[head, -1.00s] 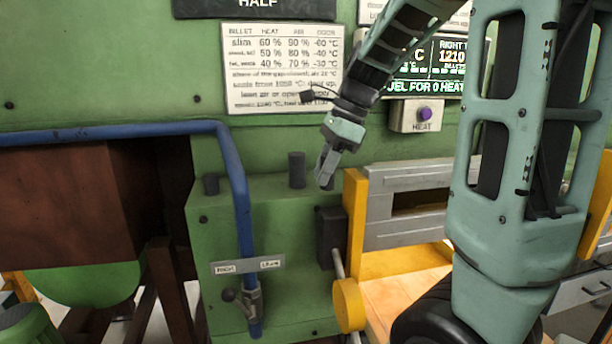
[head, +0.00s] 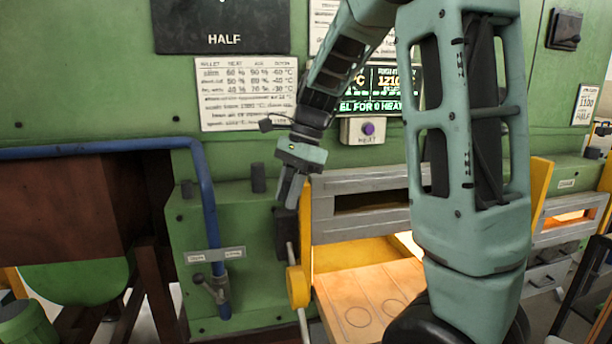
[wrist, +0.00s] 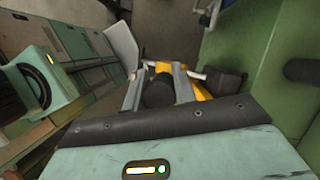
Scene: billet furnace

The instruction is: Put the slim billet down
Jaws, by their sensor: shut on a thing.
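My gripper (head: 290,190) hangs in front of the green furnace wall, close to the left yellow post of the furnace mouth. Below and right of my gripper is a pale orange hearth slab (head: 345,292) with marked circles, partly hidden by my arm.
Dark stubby cylinders, one upright (head: 258,178), stand on the green ledge left of my gripper. A blue pipe (head: 208,200) with a valve handle runs down the ledge front. The yellow post (head: 318,215) and grey furnace door (head: 350,185) are close by on the right.

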